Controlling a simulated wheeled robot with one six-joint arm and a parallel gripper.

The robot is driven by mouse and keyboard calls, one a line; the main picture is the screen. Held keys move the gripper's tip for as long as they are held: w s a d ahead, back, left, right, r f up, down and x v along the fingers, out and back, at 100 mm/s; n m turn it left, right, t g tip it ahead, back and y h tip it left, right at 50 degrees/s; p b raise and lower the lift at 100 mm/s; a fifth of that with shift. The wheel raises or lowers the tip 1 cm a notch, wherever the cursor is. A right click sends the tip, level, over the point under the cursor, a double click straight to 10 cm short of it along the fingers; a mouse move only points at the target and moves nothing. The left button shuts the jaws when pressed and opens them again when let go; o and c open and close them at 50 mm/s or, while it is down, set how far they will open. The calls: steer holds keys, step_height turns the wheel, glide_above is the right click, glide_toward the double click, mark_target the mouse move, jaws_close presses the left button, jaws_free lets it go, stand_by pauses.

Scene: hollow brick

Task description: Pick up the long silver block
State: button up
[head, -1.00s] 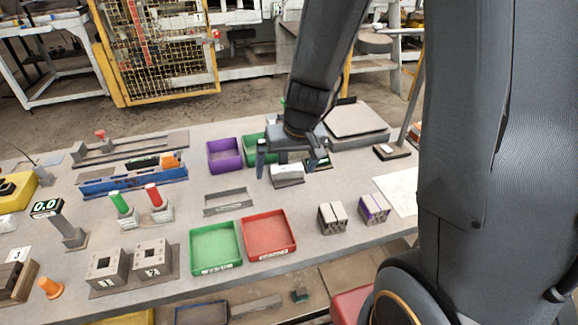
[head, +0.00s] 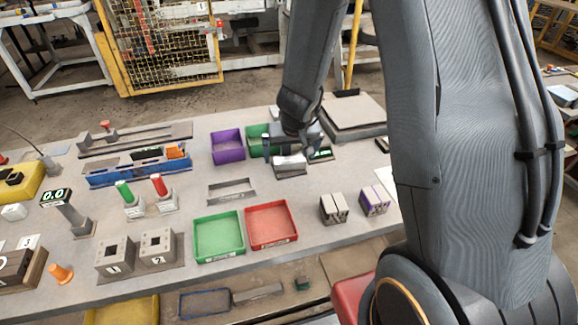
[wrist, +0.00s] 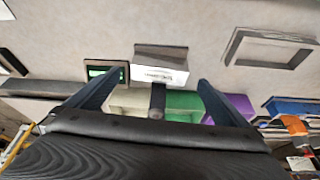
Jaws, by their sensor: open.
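My gripper (head: 291,148) is open and empty at the back of the table. In the wrist view its two dark fingers (wrist: 157,82) stand apart. A small grey block with a white label (wrist: 160,66) lies just beyond and between the fingertips; it also shows under the gripper in the head view (head: 290,164). No contact is visible. A long grey bar (head: 257,293) lies on the lower level in front of the table. I cannot tell which of these is the long silver block.
A small green display (head: 320,154) stands right beside the labelled block. Purple (head: 228,147) and green bins are close on the left. A hollow grey frame (head: 232,190) lies nearer, before green (head: 218,236) and red trays (head: 271,226). A grey platform (head: 354,117) is behind right.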

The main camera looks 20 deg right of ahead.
mark_target(290, 159)
steer(key=b+x, duration=0.3)
steer(key=x, duration=0.1)
steer(key=shift+w+d+f, duration=0.15)
steer(key=shift+f, duration=0.2)
steer(key=c, duration=1.6)
steer(key=shift+r, duration=0.15)
